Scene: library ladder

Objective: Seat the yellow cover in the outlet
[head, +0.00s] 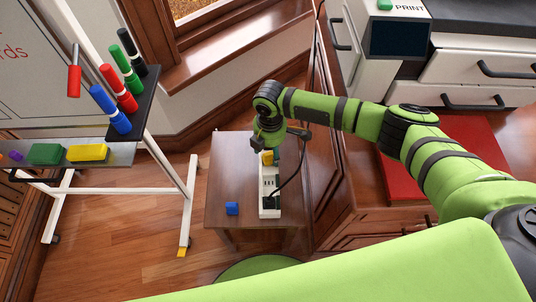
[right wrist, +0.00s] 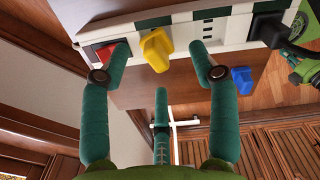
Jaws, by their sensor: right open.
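A white power strip (head: 269,199) lies on a small brown side table. The yellow cover (right wrist: 157,49) is at the strip, between the red switch (right wrist: 108,50) and the bare slots (right wrist: 208,29). It looks slightly tilted; I cannot tell how deep it sits. In the head view the yellow cover (head: 267,157) shows just below my right gripper (head: 268,143). In the right wrist view my right gripper (right wrist: 160,62) is open, its teal fingers spread on either side of the yellow cover, with a third finger below. My left gripper is not in view.
A blue cover (head: 232,208) lies on the side table (head: 225,170) left of the strip. A black plug (right wrist: 270,27) with a cord fills another outlet. A whiteboard stand (head: 188,200) with markers and erasers is at left; cabinets (head: 480,66) stand at right.

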